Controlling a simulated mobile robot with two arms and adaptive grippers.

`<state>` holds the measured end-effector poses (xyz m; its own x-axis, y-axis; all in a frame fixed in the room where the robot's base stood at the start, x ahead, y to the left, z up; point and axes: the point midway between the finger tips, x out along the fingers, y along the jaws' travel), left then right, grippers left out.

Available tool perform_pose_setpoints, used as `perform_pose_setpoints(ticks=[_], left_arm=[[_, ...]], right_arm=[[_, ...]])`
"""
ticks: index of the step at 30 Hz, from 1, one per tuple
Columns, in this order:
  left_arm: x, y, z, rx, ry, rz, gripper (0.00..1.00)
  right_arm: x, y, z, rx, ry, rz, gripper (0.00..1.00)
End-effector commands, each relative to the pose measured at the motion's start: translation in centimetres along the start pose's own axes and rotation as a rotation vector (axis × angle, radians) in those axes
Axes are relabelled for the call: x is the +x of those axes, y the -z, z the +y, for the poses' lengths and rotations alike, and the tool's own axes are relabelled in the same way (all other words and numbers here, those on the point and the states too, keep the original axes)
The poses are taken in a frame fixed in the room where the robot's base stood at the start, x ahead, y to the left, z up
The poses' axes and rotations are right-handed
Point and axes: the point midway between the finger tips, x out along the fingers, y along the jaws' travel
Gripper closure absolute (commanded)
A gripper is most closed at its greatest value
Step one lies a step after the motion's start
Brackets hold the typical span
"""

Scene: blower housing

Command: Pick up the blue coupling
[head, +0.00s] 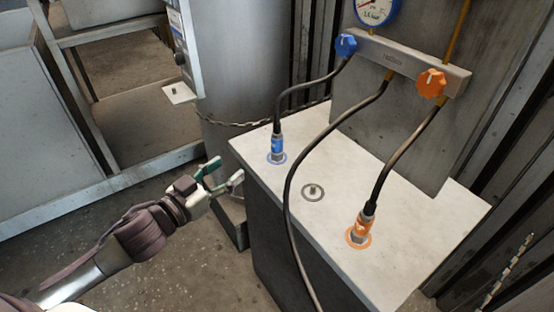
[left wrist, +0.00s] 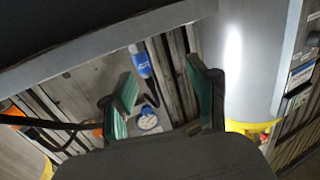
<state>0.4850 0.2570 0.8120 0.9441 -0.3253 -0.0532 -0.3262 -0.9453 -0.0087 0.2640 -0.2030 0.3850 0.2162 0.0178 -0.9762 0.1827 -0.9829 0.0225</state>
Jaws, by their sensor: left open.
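The blue coupling (head: 277,145) stands upright on a blue-ringed fitting near the left back corner of the white bench top (head: 330,228). A black hose rises from it. My left gripper (head: 223,173) is open and empty, off the bench's left edge, to the left of the coupling and apart from it. In the left wrist view, a blue piece with white lettering that looks like the coupling (left wrist: 142,62) shows beyond the open fingers of the gripper (left wrist: 160,98). My right gripper is in neither view.
An orange coupling (head: 364,222) with its hose stands at the bench's front right. A bare fitting (head: 313,192) lies between the couplings, and the middle black hose (head: 290,185) hangs across the bench. A manifold (head: 408,62) with blue and orange knobs is behind. A chain (head: 240,124) hangs at the back.

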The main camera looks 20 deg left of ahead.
Motion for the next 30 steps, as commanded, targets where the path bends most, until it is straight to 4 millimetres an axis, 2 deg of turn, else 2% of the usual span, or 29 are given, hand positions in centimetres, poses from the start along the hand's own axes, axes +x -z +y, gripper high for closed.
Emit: perform_pose_setpoints(ticks=[1,3,6,21,30], left_arm=[[-0.3,0.9,1.2,0.002,-0.030,0.024,0.41],[-0.5,2.1,2.2,-0.001,-0.056,0.045,0.41],[-0.2,2.9,2.8,-0.006,-0.069,0.059,0.41],[6.6,3.4,3.3,-0.007,-0.068,0.059,0.41],[8.4,3.3,3.6,-0.006,-0.069,0.058,0.41]], right_arm=[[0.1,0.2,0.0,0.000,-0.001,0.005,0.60],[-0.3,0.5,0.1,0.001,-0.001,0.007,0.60],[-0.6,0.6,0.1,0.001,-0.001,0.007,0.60],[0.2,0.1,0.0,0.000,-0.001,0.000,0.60],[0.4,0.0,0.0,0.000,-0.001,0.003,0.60]])
